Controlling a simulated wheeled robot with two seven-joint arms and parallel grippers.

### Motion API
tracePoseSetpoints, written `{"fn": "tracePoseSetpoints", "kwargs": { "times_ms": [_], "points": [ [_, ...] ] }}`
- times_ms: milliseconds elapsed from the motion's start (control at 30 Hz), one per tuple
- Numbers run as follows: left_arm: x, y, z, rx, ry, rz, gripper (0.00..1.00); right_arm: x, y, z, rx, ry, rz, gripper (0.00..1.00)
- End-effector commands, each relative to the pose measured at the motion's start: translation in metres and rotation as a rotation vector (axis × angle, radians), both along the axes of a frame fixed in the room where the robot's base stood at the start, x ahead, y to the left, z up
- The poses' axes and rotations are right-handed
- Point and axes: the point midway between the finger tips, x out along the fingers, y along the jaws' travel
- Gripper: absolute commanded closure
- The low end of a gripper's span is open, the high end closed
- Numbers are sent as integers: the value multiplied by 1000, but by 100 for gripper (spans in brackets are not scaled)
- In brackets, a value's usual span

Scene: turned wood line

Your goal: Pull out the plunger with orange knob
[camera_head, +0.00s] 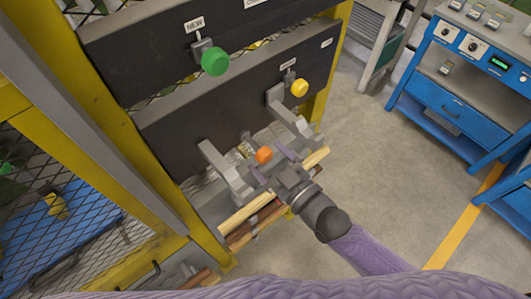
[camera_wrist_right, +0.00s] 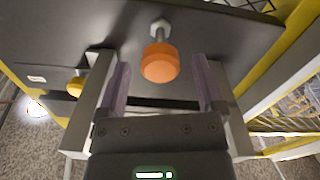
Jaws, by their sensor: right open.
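The orange knob (camera_head: 264,155) sits at the front of the lower part of the dark panel in the head view. In the right wrist view the orange knob (camera_wrist_right: 160,64) is on a short metal stem, with a nut where it meets the panel. My right gripper (camera_head: 267,163) is at the knob. Its two purple-grey fingers are apart, one on each side of the knob in the wrist view (camera_wrist_right: 164,92), with gaps on both sides. Whether the fingertips reach past the knob is hard to tell. My left gripper is not in view.
A green knob (camera_head: 215,61) and a yellow knob (camera_head: 299,88) are on the panels above. Grey bracket arms (camera_head: 226,172) flank my right gripper. Wooden bars (camera_head: 246,213) lie below it. A blue workbench (camera_head: 456,100) stands at the right, with open floor between.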

Motion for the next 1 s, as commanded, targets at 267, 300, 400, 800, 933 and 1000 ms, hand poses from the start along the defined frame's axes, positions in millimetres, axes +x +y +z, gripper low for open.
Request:
{"fn": "tracePoseSetpoints", "kwargs": {
  "times_ms": [267, 300, 400, 800, 933, 1000],
  "points": [
    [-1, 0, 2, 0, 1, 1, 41, -53, -38, -1, -3, 6, 1, 14],
    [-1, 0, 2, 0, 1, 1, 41, -58, -41, -1, -2, 5, 1, 14],
    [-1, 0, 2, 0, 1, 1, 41, -66, -47, -1, -3, 4, 1, 14],
    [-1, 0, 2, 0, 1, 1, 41, -67, -49, 0, -1, 1, 1, 14],
    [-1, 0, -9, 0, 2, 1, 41, -65, -55, -27, -31, 44, -23, 14],
    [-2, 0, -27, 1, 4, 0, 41, -63, -68, -80, -90, 137, -73, 14]
  ]
}}
